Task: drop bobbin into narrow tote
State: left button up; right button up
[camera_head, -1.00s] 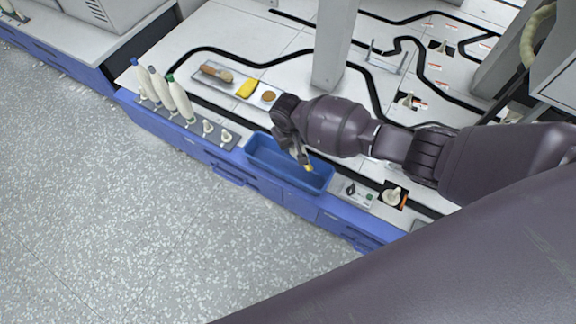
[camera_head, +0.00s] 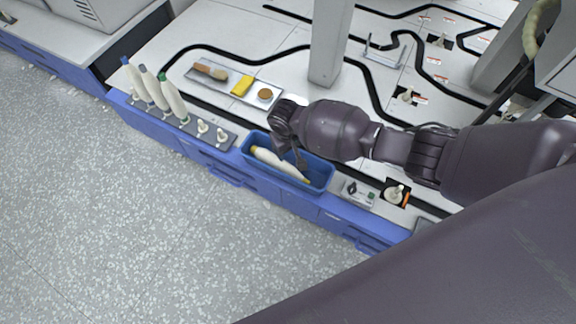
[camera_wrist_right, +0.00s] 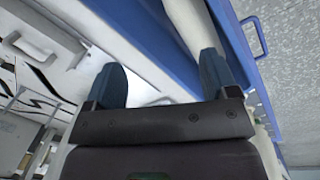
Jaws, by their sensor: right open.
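A cream bobbin (camera_head: 280,165) with yellowish ends lies lengthwise inside the blue narrow tote (camera_head: 323,177). My right gripper (camera_head: 300,162) is over the tote, just above the bobbin. In the right wrist view, its two dark fingers (camera_wrist_right: 160,78) are spread apart. The pale bobbin (camera_wrist_right: 193,22) shows beyond the right finger, against the blue tote (camera_wrist_right: 135,28). Nothing shows between the fingers. The part of the tote behind my wrist is hidden. My left gripper is not in view.
A tray (camera_head: 217,85) with a brush and yellow sponge lies behind. A small control box (camera_head: 358,192) is to the right.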

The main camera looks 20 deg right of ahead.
pick_arm(q)
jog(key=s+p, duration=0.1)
jog(key=p, duration=0.1)
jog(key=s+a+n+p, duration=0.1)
jog(key=p, duration=0.1)
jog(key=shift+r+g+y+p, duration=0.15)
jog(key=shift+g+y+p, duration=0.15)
pick_arm(e)
notch_tip(320, 180, up, 11)
jog(key=a, duration=0.1)
jog(key=shift+a+f, duration=0.2)
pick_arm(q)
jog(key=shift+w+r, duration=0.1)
pick_arm(e)
jog(key=shift+s, duration=0.1)
